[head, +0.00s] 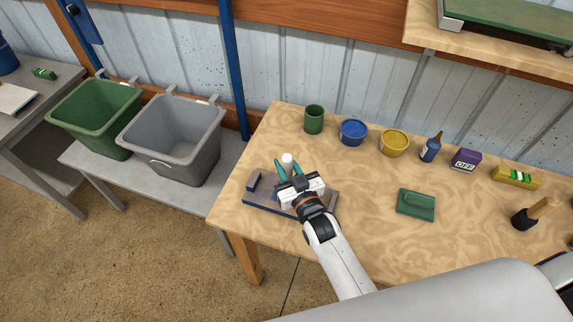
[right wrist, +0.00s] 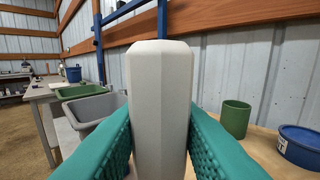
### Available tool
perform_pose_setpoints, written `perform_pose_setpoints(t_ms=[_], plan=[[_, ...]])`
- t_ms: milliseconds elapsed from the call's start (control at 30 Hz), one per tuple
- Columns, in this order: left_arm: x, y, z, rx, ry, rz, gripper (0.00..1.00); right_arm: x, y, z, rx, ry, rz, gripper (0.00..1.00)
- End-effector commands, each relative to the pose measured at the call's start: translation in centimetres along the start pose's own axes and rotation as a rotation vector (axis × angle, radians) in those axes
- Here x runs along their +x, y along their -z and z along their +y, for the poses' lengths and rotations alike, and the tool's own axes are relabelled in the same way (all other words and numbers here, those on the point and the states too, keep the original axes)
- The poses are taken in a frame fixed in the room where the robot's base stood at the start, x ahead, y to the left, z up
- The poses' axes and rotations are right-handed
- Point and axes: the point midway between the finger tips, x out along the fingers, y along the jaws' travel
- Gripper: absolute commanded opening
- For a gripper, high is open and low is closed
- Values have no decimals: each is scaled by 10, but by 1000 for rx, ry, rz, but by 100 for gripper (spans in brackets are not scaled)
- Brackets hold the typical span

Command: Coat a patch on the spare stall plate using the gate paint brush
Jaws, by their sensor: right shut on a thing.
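My right gripper (head: 286,171) is over the left part of the table, its teal fingers shut on a pale, faceted upright handle (head: 287,158). The handle fills the middle of the right wrist view (right wrist: 161,110), between the two fingers. It looks like the brush's handle, but its lower end is hidden, so I cannot tell if it touches anything. My left gripper is not in view.
Along the table's back stand a green cup (head: 314,120), a blue tub (head: 352,132), a yellow tub (head: 394,142), a blue bottle (head: 430,149) and a purple box (head: 466,160). A green block (head: 416,204) and a black holder with wood (head: 525,218) are right. Bins stand left.

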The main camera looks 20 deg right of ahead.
Motion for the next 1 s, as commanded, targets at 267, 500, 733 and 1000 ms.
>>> perform_pose_setpoints(t_ms=[267,500,733,1000], plan=[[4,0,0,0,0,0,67,0,5,0,0,0,-1,0],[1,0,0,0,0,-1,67,-2,4,-2,-1,0,0,0],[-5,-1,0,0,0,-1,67,-10,3,-11,-1,0,0,0],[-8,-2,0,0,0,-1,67,-17,4,-18,-1,0,-1,0]])
